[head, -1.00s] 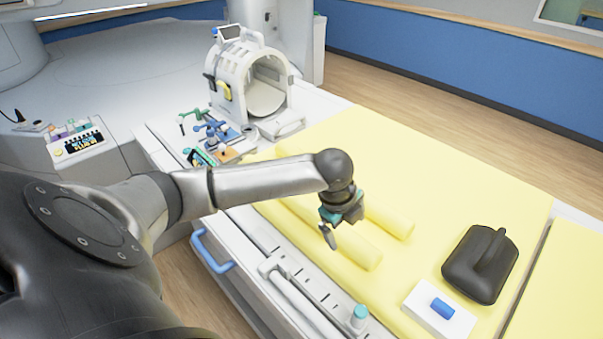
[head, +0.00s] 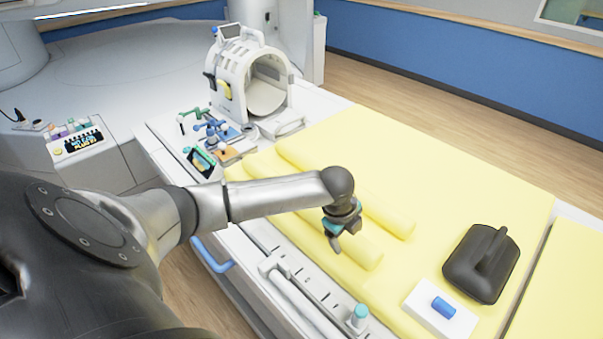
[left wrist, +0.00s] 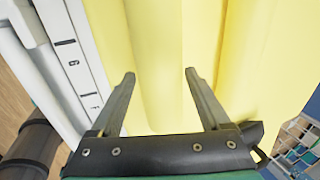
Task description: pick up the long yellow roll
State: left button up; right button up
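Two long yellow rolls lie side by side on the yellow mattress (head: 455,165). The near roll (head: 363,252) runs under my left gripper, and the far roll (head: 392,218) lies just beyond it. I cannot tell by length which one the task means. My left gripper (head: 335,243) is just above the near roll, and my arm hides part of both rolls. In the left wrist view my gripper (left wrist: 159,75) is open and empty, its fingers pointing along either side of a yellow roll (left wrist: 155,35). Contact cannot be told. My right gripper is out of view.
A white arched coil (head: 232,95) and small coloured tools (head: 215,130) stand at the table's far left end. A black padded block (head: 480,268) and a white pad with a blue piece (head: 441,309) lie right. A white rail (head: 290,290) runs along the near edge.

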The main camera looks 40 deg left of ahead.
pick_arm(q)
jog(key=c, duration=1)
jog(key=shift+c, duration=0.5)
jog(key=shift+r, duration=0.15)
